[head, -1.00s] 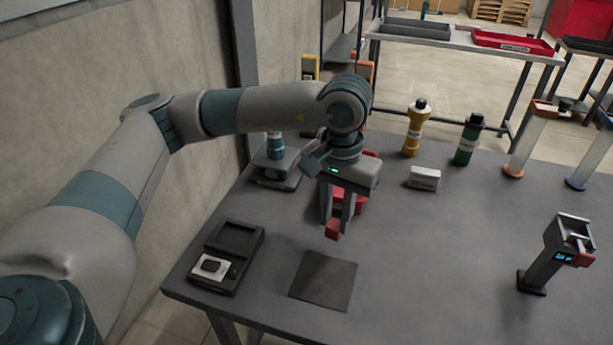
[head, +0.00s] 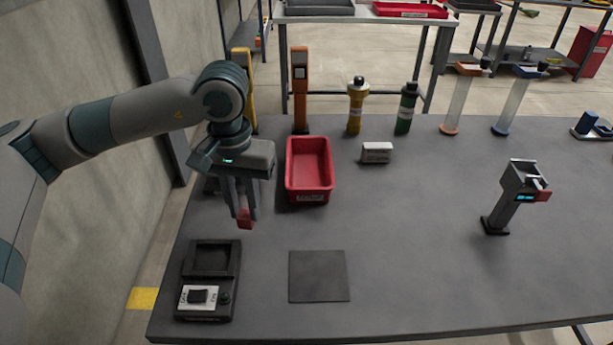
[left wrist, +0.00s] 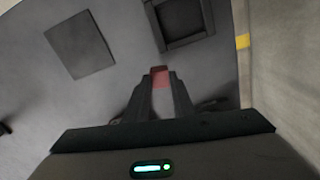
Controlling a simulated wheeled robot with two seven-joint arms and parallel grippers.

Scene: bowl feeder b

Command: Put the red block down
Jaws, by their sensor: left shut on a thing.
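The red block (head: 245,219) is held between the fingertips of my left gripper (head: 243,212), above the left part of the table. The left wrist view also shows the red block (left wrist: 160,77) between the two dark fingers (left wrist: 161,84), with the fingers shut on it. A dark square mat (head: 319,276) lies flat on the table, to the right of and nearer than the block. In the left wrist view the mat (left wrist: 79,45) is at the upper left. My right gripper is not in view.
A black device with a square recess and a switch (head: 208,281) stands at the table's front left. A red bin (head: 309,169) stands right of my gripper. Bottles (head: 356,106) and a white box (head: 376,153) stand behind. A grey dispenser (head: 513,197) stands at right. The table's middle is clear.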

